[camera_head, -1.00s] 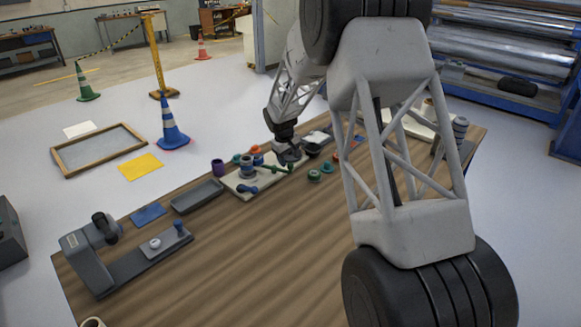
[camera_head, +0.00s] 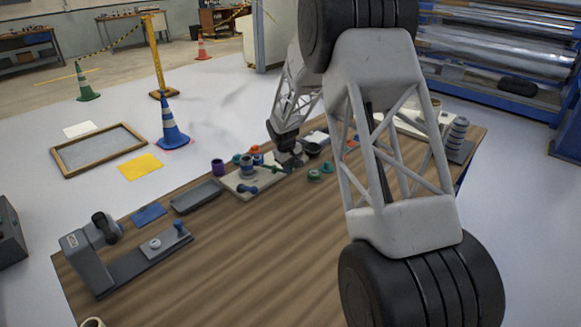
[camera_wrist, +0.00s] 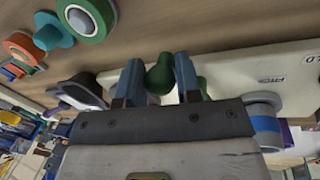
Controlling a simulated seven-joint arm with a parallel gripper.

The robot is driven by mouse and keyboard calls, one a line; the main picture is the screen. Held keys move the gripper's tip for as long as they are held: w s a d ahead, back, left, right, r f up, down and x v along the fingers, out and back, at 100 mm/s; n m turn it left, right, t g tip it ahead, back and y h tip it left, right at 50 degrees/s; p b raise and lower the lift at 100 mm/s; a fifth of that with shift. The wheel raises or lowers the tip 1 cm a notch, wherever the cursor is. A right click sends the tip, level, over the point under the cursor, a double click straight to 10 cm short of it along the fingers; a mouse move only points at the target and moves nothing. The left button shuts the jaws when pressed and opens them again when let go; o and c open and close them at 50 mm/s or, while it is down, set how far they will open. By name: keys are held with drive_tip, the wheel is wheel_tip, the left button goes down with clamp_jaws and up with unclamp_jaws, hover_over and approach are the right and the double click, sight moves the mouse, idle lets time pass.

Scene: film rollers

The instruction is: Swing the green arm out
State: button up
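The green arm (camera_head: 274,168) lies on a pale board (camera_head: 238,187) on the wooden table, beside a grey and blue roller (camera_head: 247,167). My gripper (camera_head: 291,164) is low at the right end of this arm and hides part of it. In the wrist view, the green arm's rounded knob (camera_wrist: 160,76) sits between the two blue-grey fingers of my gripper (camera_wrist: 159,78). The fingers stand apart on either side of the knob, with narrow gaps visible. The roller's blue band also shows at right in the wrist view (camera_wrist: 266,124).
An orange piece (camera_head: 257,153), a teal piece (camera_head: 328,166) and a green ring (camera_head: 314,175) lie close around my gripper. A dark tray (camera_head: 197,197) and a grey fixture (camera_head: 140,262) stand to the left.

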clamp_jaws()
drive_tip(key=shift+s+a, duration=0.1)
drive_tip(key=shift+s, duration=0.05)
drive_tip(key=shift+s+a+m+g, duration=0.15)
drive_tip(key=shift+s+a+m, duration=0.15)
drive_tip(key=shift+m, duration=0.45)
drive_tip(key=shift+s+a+m+g, duration=0.1)
drive_tip(key=shift+s+a+m, duration=0.2)
drive_tip(key=shift+m, duration=0.5)
drive_tip(key=shift+s+a+m+g, duration=0.2)
drive_tip(key=shift+s+m, duration=0.2)
drive_tip(key=shift+m, duration=0.35)
drive_tip(key=shift+s+a+m+g, duration=0.1)
drive_tip(key=shift+s+a+m, duration=0.1)
drive_tip(key=shift+a+m, duration=0.4)
drive_tip(key=shift+s+a+m+g, duration=0.15)
drive_tip(key=shift+s+m, duration=0.1)
drive_tip(key=shift+m, duration=0.6)
drive_tip(key=shift+s+a+m+g, duration=0.1)
drive_tip(key=shift+s+a+m, duration=0.1)
drive_tip(key=shift+a+m, duration=0.4)
drive_tip(key=shift+d+m, duration=0.1)
drive_tip(key=shift+m, duration=0.15)
drive_tip(key=o, duration=0.6)
unclamp_jaws()
drive_tip(key=shift+r, duration=0.1)
